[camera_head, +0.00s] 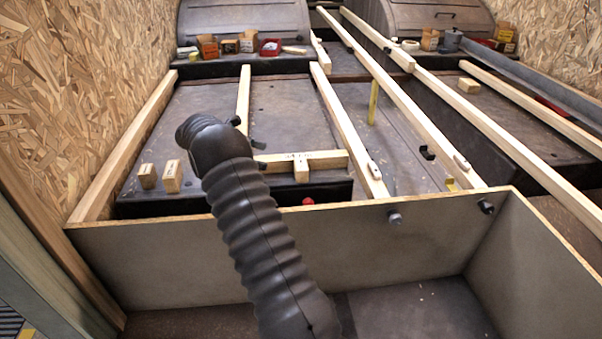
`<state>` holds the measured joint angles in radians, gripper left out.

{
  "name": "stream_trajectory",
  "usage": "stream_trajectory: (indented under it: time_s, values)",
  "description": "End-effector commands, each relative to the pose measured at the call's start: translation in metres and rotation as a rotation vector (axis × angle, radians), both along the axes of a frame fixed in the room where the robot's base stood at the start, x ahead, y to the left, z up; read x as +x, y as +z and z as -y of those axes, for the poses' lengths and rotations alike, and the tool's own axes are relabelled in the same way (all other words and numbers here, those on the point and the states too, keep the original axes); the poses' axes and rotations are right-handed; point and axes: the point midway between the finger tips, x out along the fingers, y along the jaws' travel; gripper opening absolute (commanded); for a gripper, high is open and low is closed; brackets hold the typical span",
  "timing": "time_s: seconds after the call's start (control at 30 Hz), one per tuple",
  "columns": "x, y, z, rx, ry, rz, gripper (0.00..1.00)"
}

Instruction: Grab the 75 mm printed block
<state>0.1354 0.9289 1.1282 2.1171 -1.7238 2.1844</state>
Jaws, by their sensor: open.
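Two small pale wooden blocks stand at the left on the dark panel: a smaller one (147,177) and a slightly taller one (172,177). Both seem to carry faint marks, too small to read. I cannot tell which block is the 75 mm one. Another pale block (469,86) lies farther off at the right. My gripper (248,132) is open, to the right of the two blocks and apart from them. Only its dark finger parts show past my wrist; the rest is hidden behind my arm. I see nothing held in it.
A T-shaped timber piece (325,159) with dark print lies right of my gripper. Long wooden rails (345,130) run away from me. A grey panel (380,240) with a wooden top edge stands in front. Small boxes (208,47) line the wheel arch (245,18).

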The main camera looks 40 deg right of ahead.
Motion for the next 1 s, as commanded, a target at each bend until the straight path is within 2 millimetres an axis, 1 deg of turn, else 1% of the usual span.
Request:
stream_trajectory:
  time_s: [0.03,0.1,0.2,0.53,0.83,1.0]
  values:
    - [-0.005,-0.004,0.008,0.001,-0.001,-0.001,1.00]
    - [-0.011,-0.009,0.017,-0.001,-0.001,-0.001,1.00]
    - [-0.016,-0.013,0.027,-0.001,0.001,-0.001,1.00]
    - [-0.025,-0.021,0.042,0.000,0.001,0.000,1.00]
    - [-0.041,-0.036,0.074,0.000,0.002,0.000,1.00]
    - [-0.043,-0.038,0.077,0.000,0.003,0.000,1.00]
